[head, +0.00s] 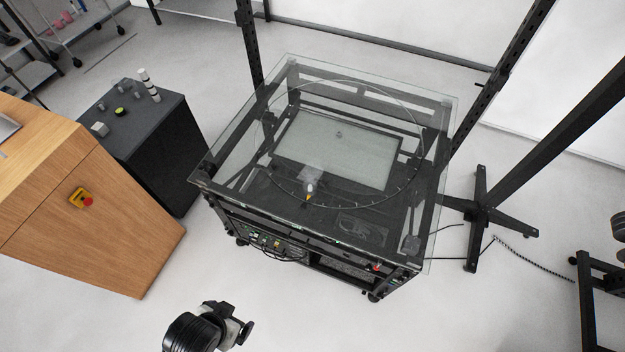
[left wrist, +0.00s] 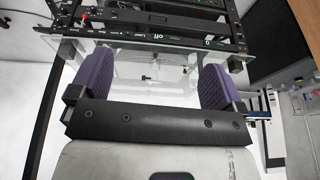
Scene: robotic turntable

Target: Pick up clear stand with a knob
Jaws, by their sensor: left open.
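A small clear piece (head: 312,173), which looks like the clear stand with a knob, is near the middle of the glass-topped turntable (head: 222,168). A small pale item with an orange tip (head: 309,191) shows just in front of it. My left arm reaches in at the bottom of the head view, short of the turntable, and its fingers are hard to make out there. In the left wrist view my left gripper (left wrist: 157,86) is open, with purple pads apart and nothing held. A small clear upright shape (left wrist: 154,68) shows beyond the pads. My right gripper is not seen.
A wooden cabinet (head: 85,190) with a red emergency button and a dark cabinet (head: 150,135) with small objects stand at left. Black frame posts (head: 486,110) stand behind and right of the turntable.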

